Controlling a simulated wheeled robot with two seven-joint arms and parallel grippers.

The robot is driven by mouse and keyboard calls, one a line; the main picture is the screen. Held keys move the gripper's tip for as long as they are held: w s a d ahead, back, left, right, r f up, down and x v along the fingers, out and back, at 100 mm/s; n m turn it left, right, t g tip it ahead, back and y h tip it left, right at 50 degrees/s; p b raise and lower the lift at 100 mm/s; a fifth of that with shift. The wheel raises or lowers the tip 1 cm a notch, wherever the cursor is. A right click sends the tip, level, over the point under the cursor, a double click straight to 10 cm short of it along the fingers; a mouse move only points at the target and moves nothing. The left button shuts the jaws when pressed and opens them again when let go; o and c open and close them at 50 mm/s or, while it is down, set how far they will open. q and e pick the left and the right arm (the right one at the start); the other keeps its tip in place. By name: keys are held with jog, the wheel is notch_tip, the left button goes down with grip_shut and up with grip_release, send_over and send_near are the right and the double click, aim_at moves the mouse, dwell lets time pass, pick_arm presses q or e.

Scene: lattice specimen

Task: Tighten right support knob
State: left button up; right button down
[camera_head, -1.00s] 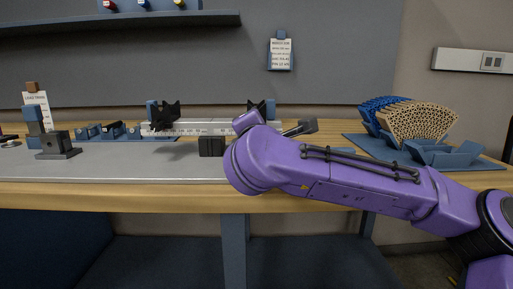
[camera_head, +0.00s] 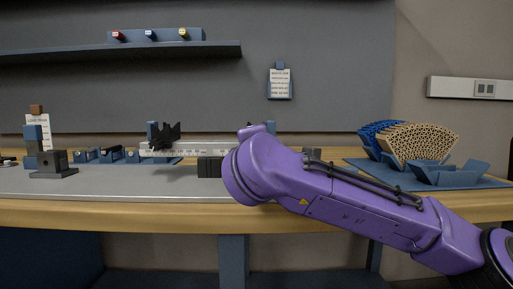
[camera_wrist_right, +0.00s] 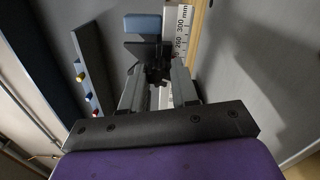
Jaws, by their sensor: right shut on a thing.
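In the right wrist view, my right gripper (camera_wrist_right: 157,76) is shut on a black knob (camera_wrist_right: 155,57), the right support knob. The knob is in front of a blue support block (camera_wrist_right: 142,24), beside a white millimetre ruler (camera_wrist_right: 182,28). In the head view my purple right arm covers my right gripper and nearly all of this knob. The ruler (camera_head: 190,150) runs along the bench there. The left support's black star-shaped knob (camera_head: 165,135) stands in plain sight at the ruler's left end. My left gripper is out of view.
A black block (camera_head: 210,167) sits on the bench (camera_head: 130,187) just left of my arm. A dark grey bracket (camera_head: 53,163) stands at the left. A blue tray (camera_head: 480,183) with tan and blue lattice fans (camera_head: 420,141) is at the right. A shelf (camera_head: 60,52) hangs above.

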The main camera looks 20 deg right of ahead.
jog(key=c, duration=0.8)
grip_release()
jog(key=shift+d, duration=0.1)
jog(key=shift+c, duration=0.2)
jog(key=v, duration=1)
jog(key=shift+s, duration=0.3)
